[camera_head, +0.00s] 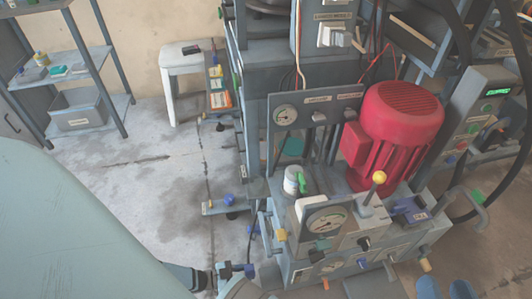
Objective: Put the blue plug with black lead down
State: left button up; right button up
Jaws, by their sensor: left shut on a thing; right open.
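My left gripper (238,270) is at the bottom centre-left, in front of the press's left corner. Its blue fingertips are shut on a small dark and blue piece, which I take for the blue plug (238,267). The plug is mostly hidden by the fingers. A black lead (249,243) runs upward just above it. Whether the plug touches anything cannot be seen.
The press carries a red motor (400,110), a gauge box (325,220) and a yellow-knobbed lever (378,178). A blue-tipped bracket (230,205) juts out left. A white stool (188,80) and a shelf rack (75,65) stand behind. The floor (150,180) between is clear.

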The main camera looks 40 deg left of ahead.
pick_arm(q)
jog(key=w+d+f+b, duration=0.1)
jog(key=w, duration=0.1)
jog(key=w+d+f+b, duration=0.1)
jog(key=d, duration=0.1)
jog(key=w+d+f+b, duration=0.1)
jog(key=w+d, duration=0.1)
jog(key=shift+w, duration=0.3)
notch_tip(320, 180, down, 4)
jog(key=b, duration=0.3)
jog(key=shift+w, duration=0.1)
jog(key=shift+w+f, duration=0.1)
pick_arm(e)
jog(key=w+d+n+t, duration=0.1)
jog(key=n, duration=0.1)
jog(key=w+d+n+t+y, duration=0.1)
jog(key=w+n, duration=0.1)
jog(key=shift+r, duration=0.4)
